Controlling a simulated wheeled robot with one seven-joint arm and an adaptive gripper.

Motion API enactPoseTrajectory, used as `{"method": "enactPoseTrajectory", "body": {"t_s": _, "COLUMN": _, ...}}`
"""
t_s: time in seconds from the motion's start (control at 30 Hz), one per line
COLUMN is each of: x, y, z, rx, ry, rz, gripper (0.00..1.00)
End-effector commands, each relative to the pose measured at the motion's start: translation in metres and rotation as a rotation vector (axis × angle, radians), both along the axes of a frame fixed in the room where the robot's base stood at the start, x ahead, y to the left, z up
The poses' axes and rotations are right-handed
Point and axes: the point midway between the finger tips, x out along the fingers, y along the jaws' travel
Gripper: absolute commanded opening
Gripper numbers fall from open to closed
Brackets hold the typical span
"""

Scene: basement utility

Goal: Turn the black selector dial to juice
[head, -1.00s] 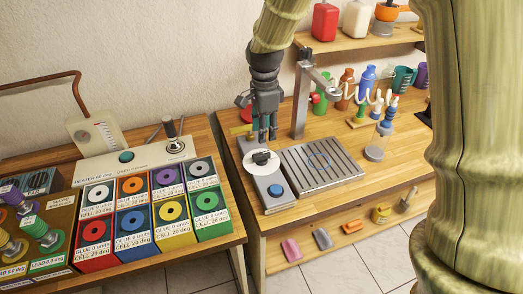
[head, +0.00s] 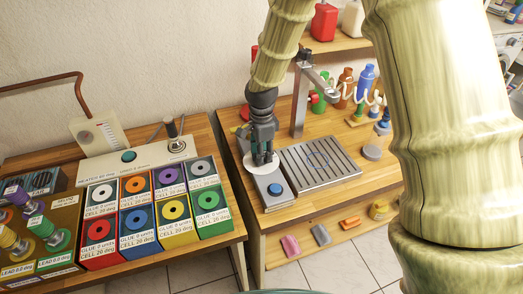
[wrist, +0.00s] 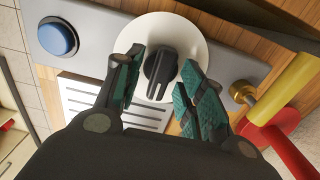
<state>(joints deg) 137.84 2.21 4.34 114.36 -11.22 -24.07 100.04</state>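The black selector dial (wrist: 160,70) sits on a round white plate (wrist: 192,38) on a grey panel. In the wrist view the dial's raised grip lies between the two green-padded fingers of my gripper (wrist: 163,88). The fingers are open, with a visible gap on the right side and a narrower one on the left. In the head view my gripper (head: 263,158) is over the white plate (head: 252,166) and hides the dial. No label for juice can be read on the plate.
A blue button (head: 275,189) is on the same panel, also seen in the wrist view (wrist: 58,38). A metal drip grate (head: 322,163) and tap column (head: 300,95) stand to the right. In the wrist view, a yellow and red handle (wrist: 285,95) is close on the right.

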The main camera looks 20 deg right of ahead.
Motion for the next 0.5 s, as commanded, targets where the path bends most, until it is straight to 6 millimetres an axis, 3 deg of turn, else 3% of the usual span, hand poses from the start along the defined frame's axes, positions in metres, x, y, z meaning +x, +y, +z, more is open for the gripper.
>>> {"method": "enactPoseTrajectory", "body": {"t_s": 0.23, "x": 0.0001, "y": 0.0001, "z": -0.0003, "rx": 0.0, "ry": 0.0, "rz": 0.0, "gripper": 0.37}}
{"method": "enactPoseTrajectory", "body": {"t_s": 0.43, "x": 0.0001, "y": 0.0001, "z": -0.0001, "rx": 0.0, "ry": 0.0, "rz": 0.0, "gripper": 0.01}}
{"method": "enactPoseTrajectory", "body": {"t_s": 0.5, "x": 0.0001, "y": 0.0001, "z": -0.0001, "rx": 0.0, "ry": 0.0, "rz": 0.0, "gripper": 0.0}}
